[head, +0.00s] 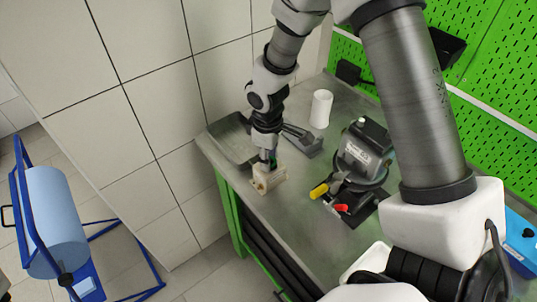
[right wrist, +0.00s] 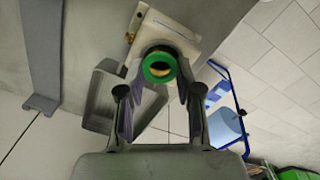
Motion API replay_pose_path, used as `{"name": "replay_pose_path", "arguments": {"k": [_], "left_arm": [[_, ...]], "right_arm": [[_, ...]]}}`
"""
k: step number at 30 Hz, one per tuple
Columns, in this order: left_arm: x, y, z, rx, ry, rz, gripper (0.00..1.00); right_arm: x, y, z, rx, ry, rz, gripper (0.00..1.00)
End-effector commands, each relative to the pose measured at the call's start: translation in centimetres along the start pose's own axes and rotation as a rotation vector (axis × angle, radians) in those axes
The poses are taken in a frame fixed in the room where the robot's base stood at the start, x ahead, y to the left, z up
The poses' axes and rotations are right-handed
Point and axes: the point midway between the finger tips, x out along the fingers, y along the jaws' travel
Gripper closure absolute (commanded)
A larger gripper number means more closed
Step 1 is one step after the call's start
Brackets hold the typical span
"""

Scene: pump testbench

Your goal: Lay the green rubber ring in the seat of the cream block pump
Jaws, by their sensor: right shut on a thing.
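The cream block pump (head: 268,179) sits near the left edge of the grey bench in the head view. In the right wrist view the cream block (right wrist: 172,32) lies beyond the fingertips. My right gripper (head: 267,163) is just above the block, pointing down. It is shut on the green rubber ring (right wrist: 149,67), which shows between its two fingers in the right wrist view. The ring overlaps the block's round opening in that view. I cannot tell whether the ring touches the block. My left gripper is not in view.
A grey tray (head: 229,139) lies on the bench behind the block. A white cylinder (head: 321,108) stands further back. A blue stand with a roll (head: 53,222) is on the floor at left.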

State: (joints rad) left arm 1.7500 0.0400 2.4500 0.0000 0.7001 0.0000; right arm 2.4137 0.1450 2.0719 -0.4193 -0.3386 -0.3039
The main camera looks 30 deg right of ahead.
Motion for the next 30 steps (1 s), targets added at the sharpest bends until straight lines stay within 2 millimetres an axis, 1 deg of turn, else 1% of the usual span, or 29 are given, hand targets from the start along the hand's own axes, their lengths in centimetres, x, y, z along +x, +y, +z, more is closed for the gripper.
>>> {"name": "replay_pose_path", "arguments": {"k": [15, 16, 17, 18, 26, 28, 30], "left_arm": [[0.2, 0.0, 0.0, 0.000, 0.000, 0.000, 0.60], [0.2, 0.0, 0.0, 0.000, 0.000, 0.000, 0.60], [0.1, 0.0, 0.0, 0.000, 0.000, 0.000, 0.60], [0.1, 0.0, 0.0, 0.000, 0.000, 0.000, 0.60], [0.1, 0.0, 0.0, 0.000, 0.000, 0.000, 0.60], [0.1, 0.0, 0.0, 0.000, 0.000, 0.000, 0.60], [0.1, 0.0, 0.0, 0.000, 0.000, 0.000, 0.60]], "right_arm": [[0.4, 0.0, 0.0, 0.000, 0.000, 0.000, 0.77], [0.4, 0.0, 0.0, 0.000, 0.000, 0.000, 0.55], [0.3, 0.0, 0.0, 0.000, 0.000, 0.000, 0.44], [0.3, 0.0, 0.0, 0.000, 0.000, 0.000, 0.36], [0.3, 0.0, 0.0, 0.000, 0.000, 0.000, 0.36], [0.1, 0.0, 0.0, 0.000, 0.000, 0.001, 0.36], [-0.6, 0.1, -0.1, 0.000, 0.001, 0.003, 0.36]]}}
